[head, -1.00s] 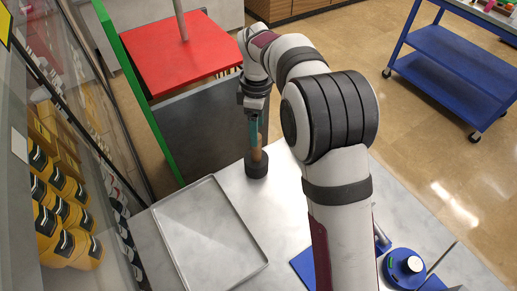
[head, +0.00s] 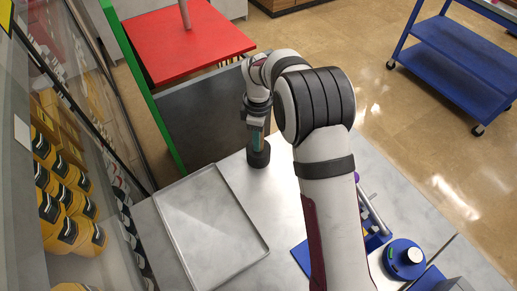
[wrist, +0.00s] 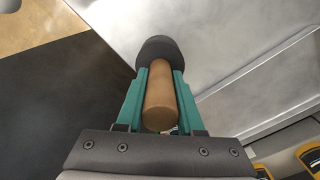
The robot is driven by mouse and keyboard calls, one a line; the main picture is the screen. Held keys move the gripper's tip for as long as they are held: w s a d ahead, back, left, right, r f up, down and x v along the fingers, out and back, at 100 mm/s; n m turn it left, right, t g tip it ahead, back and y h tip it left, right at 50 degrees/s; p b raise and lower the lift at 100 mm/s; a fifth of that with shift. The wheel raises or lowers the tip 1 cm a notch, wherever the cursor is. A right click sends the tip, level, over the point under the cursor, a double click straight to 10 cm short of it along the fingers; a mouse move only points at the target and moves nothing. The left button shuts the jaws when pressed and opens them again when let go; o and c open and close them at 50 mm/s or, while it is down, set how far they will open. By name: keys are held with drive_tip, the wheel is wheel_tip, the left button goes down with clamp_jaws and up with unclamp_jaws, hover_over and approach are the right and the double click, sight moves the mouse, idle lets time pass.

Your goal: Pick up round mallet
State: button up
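The round mallet stands upright with its dark head (head: 258,156) down on the metal table's far edge. Its wooden handle (wrist: 160,98) points up toward the wrist camera. My gripper (head: 259,143) is lowered over the mallet from above. In the wrist view, the teal fingers of my gripper (wrist: 161,78) stand on either side of the handle, with their tips close to the dark head (wrist: 160,50). Narrow gaps show beside the handle, wider on the right, so the fingers look open around it. In the head view the handle is mostly hidden by my gripper.
A shallow metal tray (head: 263,240) lies on the table left of my arm. A blue round part (head: 404,259) and other blue parts sit at right. A dark panel (head: 200,122) and red-topped stand (head: 180,48) are beyond the table. Yellow items line the left side.

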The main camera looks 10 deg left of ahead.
clamp_jaws()
idle(0.9)
